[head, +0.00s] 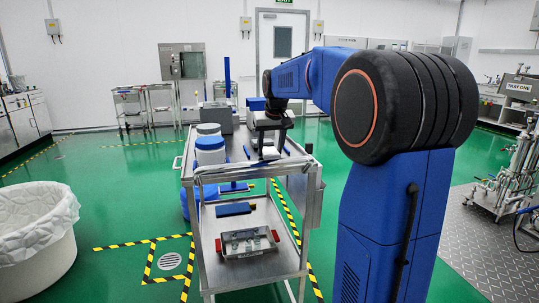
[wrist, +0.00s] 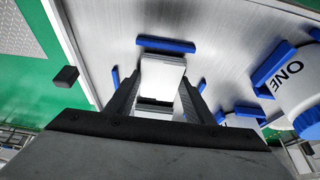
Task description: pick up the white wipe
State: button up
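The white wipe (wrist: 162,76) lies on the metal cart top (wrist: 215,25), with blue guide pieces around it. In the head view the wipe (head: 269,153) shows as a small white patch beneath my gripper (head: 267,142). In the wrist view the two dark fingers of my gripper (wrist: 161,88) point down, one on each side of the wipe. The fingers look apart, and the wipe lies between them. I cannot tell whether the fingertips touch its edges. A second pale area shows lower between the fingers, partly hidden by the gripper body.
A container marked ONE (wrist: 300,85) is at right in the wrist view. The lower shelf holds a metal device (head: 248,243). A lined white bin (head: 35,235) stands left of the cart.

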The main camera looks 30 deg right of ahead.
aim_at(270, 151)
jog(key=shift+c, duration=0.6)
notch_tip(270, 151, up, 10)
dwell(0.4)
